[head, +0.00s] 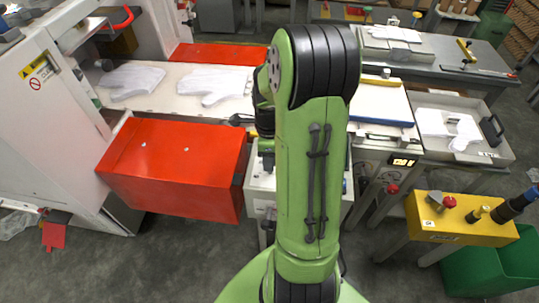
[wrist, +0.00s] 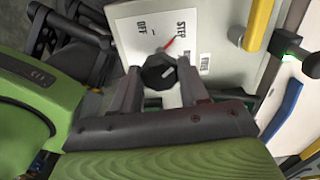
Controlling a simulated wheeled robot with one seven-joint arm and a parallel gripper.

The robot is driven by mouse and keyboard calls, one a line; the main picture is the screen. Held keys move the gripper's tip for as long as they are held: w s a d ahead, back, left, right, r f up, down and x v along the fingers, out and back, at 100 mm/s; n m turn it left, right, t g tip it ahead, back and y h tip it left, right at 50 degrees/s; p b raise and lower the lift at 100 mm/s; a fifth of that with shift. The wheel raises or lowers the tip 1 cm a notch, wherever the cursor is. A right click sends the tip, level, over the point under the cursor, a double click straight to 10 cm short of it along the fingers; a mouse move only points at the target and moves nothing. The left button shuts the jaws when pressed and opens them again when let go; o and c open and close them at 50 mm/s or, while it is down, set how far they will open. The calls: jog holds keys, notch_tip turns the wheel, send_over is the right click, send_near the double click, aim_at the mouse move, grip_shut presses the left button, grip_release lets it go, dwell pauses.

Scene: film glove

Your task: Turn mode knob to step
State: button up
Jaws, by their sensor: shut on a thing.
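In the wrist view, the black mode knob (wrist: 154,76) sits on a white plate (wrist: 130,32) marked OFF, a short stroke, and STEP (wrist: 181,30). A red pointer mark extends from the knob up and right, between the stroke and STEP, nearer the STEP side. A short white line shows on the knob's face. My gripper (wrist: 159,74) has one finger on each side of the knob and is shut on it. In the head view my green arm hides the knob and the gripper.
A yellow bar handle (wrist: 259,24) and a green-lit dark part (wrist: 287,43) lie right of the plate. In the head view a red box (head: 172,165) stands left of my arm, and a yellow control box (head: 455,220) stands to the right.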

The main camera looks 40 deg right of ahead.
jog(key=o, duration=1.1)
jog(key=shift+c, duration=0.2)
notch_tip(320, 180, up, 16)
jog(key=p, duration=0.5)
jog(key=shift+f, duration=0.15)
